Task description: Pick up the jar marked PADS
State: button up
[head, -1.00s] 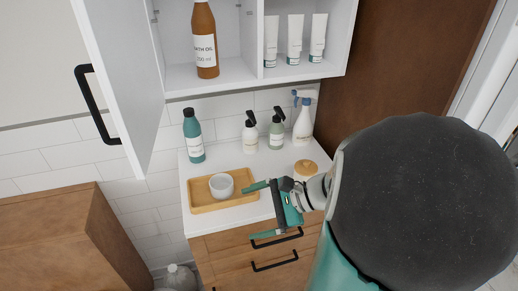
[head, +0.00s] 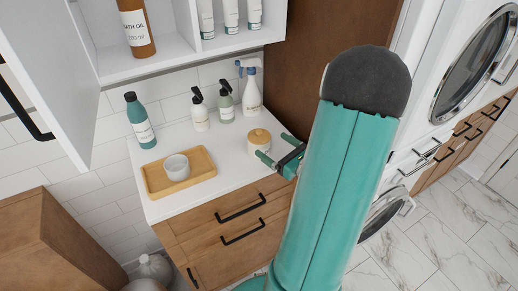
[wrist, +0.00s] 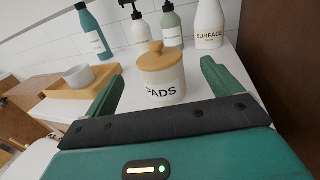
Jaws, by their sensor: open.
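The jar marked PADS (wrist: 162,82) is cream with a round wooden lid and knob. It stands upright on the white counter, straight ahead between my open fingers in the wrist view. In the head view the jar (head: 259,143) is near the counter's right end. My gripper (head: 276,148) is open and empty at the counter's front edge, its green fingertips on either side of the jar's front. In the wrist view my gripper (wrist: 160,85) spans wider than the jar. I cannot tell how far the fingers reach around it.
A wooden tray (head: 150,182) with a grey-white cup (head: 177,167) is left of the jar. A teal bottle (head: 139,120), two pump bottles (head: 200,110) (head: 225,103) and a spray bottle (head: 251,92) stand behind. An open wall cabinet (head: 170,62) hangs above; a brown panel (head: 312,65) bounds the right.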

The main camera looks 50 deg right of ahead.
aim_at(260, 136)
jog(key=w, duration=0.7)
jog(key=shift+w, duration=0.1)
jog(key=shift+r, duration=0.1)
jog(key=c, duration=1.5)
jog(key=shift+d, duration=0.1)
